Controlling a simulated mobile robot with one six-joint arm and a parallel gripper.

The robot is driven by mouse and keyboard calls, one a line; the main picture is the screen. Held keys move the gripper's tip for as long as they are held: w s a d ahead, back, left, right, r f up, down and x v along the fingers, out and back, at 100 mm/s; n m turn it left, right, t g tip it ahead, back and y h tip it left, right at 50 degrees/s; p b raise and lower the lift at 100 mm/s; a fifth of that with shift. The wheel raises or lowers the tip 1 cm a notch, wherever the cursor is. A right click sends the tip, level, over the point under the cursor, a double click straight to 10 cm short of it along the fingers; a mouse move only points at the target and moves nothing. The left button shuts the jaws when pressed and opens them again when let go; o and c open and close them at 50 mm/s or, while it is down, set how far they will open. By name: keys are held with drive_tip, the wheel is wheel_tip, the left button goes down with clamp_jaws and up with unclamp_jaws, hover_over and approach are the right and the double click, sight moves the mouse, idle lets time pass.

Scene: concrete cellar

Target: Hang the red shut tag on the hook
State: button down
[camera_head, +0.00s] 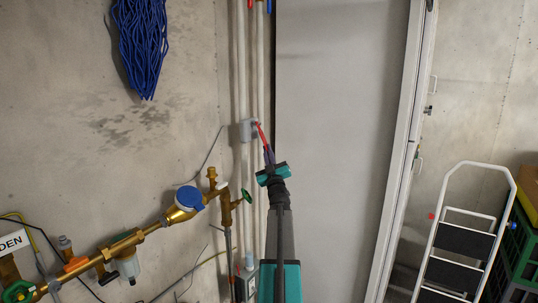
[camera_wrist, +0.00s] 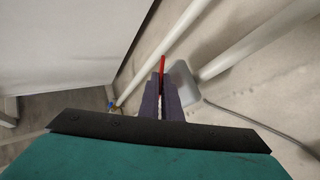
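The red shut tag (camera_head: 262,135) is a thin red strip at the tip of my gripper (camera_head: 268,155), beside the pale vertical pipes. In the wrist view the tag (camera_wrist: 163,64) shows edge-on, sticking out between the two dark fingers of my gripper (camera_wrist: 161,88), which are closed on it. A small grey box (camera_head: 246,130) sits on the pipes just left of the tag; this box (camera_wrist: 184,82) is right of the fingertips in the wrist view. I cannot make out the hook, nor whether the tag touches the box or anything on it.
A brass water meter with a blue lid (camera_head: 189,198) and a green-handled valve (camera_head: 246,196) are lower left. Blue cord (camera_head: 142,45) hangs on the wall. A grey panel (camera_head: 335,150) stands right of the pipes. A stepladder (camera_head: 465,240) is far right.

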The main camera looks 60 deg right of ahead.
drive_tip(key=shift+f, duration=0.1)
idle(0.7)
drive_tip(key=c, duration=1.9)
unclamp_jaws()
drive_tip(key=shift+w, duration=0.1)
drive_tip(key=shift+a, duration=0.1)
drive_tip(key=b+v, duration=0.5)
drive_tip(key=v, duration=0.8)
drive_tip(key=shift+s+a, duration=0.25)
drive_tip(key=shift+s, duration=0.05)
drive_tip(key=shift+f, duration=0.15)
